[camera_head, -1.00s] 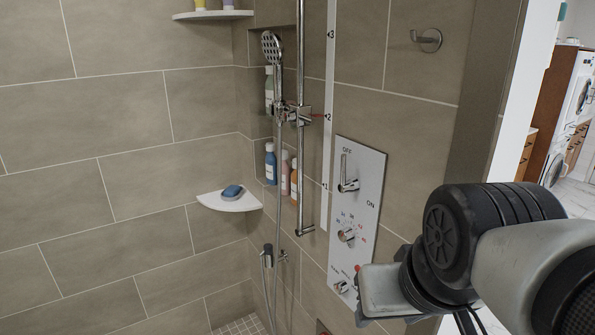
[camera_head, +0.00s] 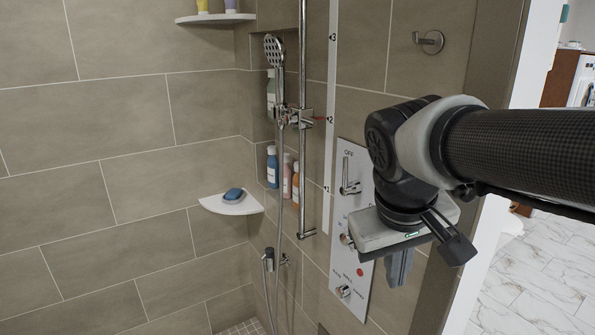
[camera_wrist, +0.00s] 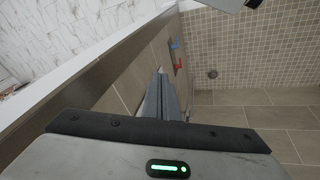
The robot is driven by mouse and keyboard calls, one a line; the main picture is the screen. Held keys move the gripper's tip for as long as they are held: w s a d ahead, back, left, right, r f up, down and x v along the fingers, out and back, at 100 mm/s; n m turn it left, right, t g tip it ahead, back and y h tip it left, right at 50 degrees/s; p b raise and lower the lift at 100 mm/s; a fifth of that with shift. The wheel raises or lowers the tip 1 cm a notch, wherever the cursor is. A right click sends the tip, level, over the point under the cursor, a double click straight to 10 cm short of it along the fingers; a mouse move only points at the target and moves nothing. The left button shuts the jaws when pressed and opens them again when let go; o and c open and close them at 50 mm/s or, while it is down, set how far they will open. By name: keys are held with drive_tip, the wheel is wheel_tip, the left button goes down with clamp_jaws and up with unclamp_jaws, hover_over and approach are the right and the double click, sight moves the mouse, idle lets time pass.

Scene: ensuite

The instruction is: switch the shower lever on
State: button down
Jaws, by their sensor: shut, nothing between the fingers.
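The shower lever (camera_head: 346,178) is a chrome handle at the top of a white control panel (camera_head: 352,290) on the tiled wall. It stands upright, pointing to the OFF mark. The ON mark is hidden behind my arm. My gripper (camera_head: 398,270) is shut and empty, with its fingers pointing down, to the right of and below the lever, in front of the panel's right edge. It does not touch the lever. In the wrist view my shut fingers (camera_wrist: 160,100) point along the wall towards the floor, and the lever is not seen there.
A chrome riser rail (camera_head: 302,170) with a shower head (camera_head: 274,50) is to the left. A wall hook (camera_head: 429,41) is above right. A corner shelf (camera_head: 232,205) holds blue soap.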

drive_tip(key=w+a+r+n+h+b, duration=0.1)
drive_tip(key=w+h, duration=0.3)
drive_tip(key=w, duration=0.5)
drive_tip(key=w+a+r+n+h, duration=0.15)
drive_tip(key=w+h, duration=0.25)
drive_tip(key=w, duration=0.5)
drive_tip(key=w+a+r+t+h, duration=0.1)
drive_tip(key=w+a+t+h, duration=0.1)
drive_tip(key=a, duration=0.6)
drive_tip(key=w+a+r+n+t+h, duration=0.1)
drive_tip(key=w+a+r+t+h, duration=0.1)
drive_tip(key=w+a+h, duration=0.2)
drive_tip(key=w+a, duration=0.2)
drive_tip(key=a, duration=0.2)
drive_tip(key=shift+w+a+t+b, duration=0.15)
drive_tip(key=shift+a+t+b, duration=0.1)
drive_tip(key=shift+t+b, duration=0.15)
drive_tip(key=shift+d+n, duration=0.1)
drive_tip(key=shift+n, duration=0.15)
drive_tip(key=w+d+p, duration=0.1)
drive_tip(key=d, duration=1)
drive_tip(key=shift+w+d+p, duration=0.2)
drive_tip(key=shift+w+p, duration=0.1)
drive_tip(key=shift+p, duration=0.05)
